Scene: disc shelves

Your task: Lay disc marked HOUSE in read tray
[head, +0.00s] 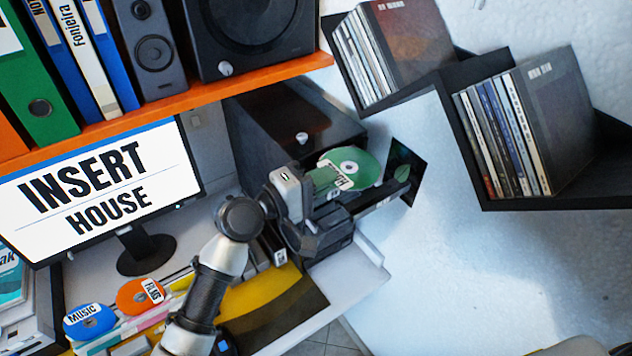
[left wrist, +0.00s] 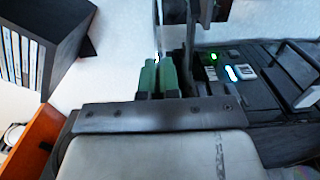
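A green disc (head: 362,160) with a white label shows in the head view, just beyond my left gripper (head: 328,180). Only the start of its label, an H, can be read. The gripper's green fingers are close together at the disc's near edge and appear shut on it; in the left wrist view the fingers (left wrist: 160,78) stand side by side. The disc is up off the desk, beside a black device with a flat tray-like part (head: 385,203), partly hidden by the gripper. The monitor (head: 100,190) reads INSERT HOUSE. My right gripper is not in view.
A black cabinet (head: 290,115) stands behind the gripper, under an orange shelf (head: 200,95). Black wall shelves (head: 540,203) with cases are at upper right.

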